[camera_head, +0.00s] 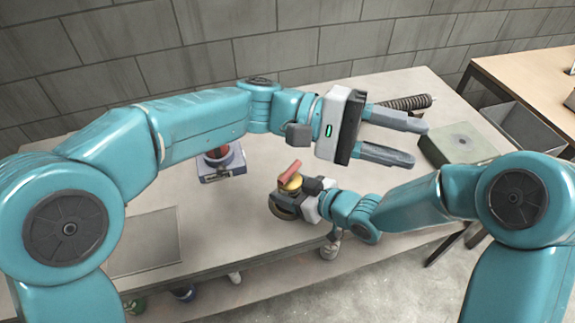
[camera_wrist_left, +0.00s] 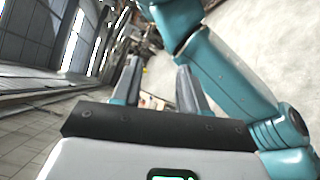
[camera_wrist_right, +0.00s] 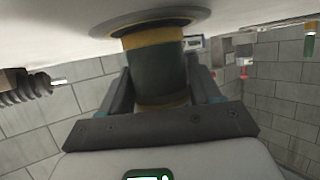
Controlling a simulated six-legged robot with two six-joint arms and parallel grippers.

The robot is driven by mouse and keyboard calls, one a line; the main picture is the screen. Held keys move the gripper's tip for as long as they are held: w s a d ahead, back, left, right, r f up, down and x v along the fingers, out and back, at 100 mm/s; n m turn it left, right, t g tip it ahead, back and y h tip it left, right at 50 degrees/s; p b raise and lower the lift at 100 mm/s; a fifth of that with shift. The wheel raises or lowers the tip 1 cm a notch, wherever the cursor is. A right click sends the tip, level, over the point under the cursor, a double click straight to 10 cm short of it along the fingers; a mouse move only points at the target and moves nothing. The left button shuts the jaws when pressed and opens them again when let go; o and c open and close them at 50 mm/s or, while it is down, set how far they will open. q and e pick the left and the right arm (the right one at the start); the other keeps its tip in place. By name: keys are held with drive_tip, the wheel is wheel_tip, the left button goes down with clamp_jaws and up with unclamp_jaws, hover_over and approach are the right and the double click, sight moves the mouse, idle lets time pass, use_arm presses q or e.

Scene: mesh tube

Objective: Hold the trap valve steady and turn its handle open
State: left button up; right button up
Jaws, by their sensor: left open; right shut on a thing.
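The trap valve (camera_head: 284,208) stands on the bench in the middle of the head view, with a dark round base, a brass top and an orange-red handle (camera_head: 290,170). My right gripper (camera_head: 297,197) is shut around its body, low down. In the right wrist view the dark valve body (camera_wrist_right: 157,72) with brass bands sits between the fingers, below a round flange; the handle is not visible there. My left gripper (camera_head: 395,138) is open and empty, above and to the right of the valve, its fingers pointing right, away from the handle. The left wrist view shows no valve.
A blue-grey box with a red ring (camera_head: 222,162) stands left of the valve. A dark coil spring (camera_head: 405,102) and a green-grey block (camera_head: 457,143) lie at the right. A flat grey plate (camera_head: 145,242) lies front left. Small items show below the bench's front edge.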

use_arm(q)
wheel_tip(320, 180, down, 4)
drive_tip(key=a+m+y, duration=0.1)
drive_tip(key=m+y, duration=0.3)
drive_tip(key=y, duration=0.1)
drive_tip(key=m+t+y, duration=0.2)
drive_tip(key=t+y, duration=0.5)
drive_tip(key=y, duration=0.5)
approach(288, 173)
wheel_tip(288, 173, down, 8)
drive_tip(key=shift+w+a+f, duration=0.1)
drive_tip(key=shift+w+f, duration=0.05)
drive_tip(key=shift+f, duration=0.05)
clamp_jaws()
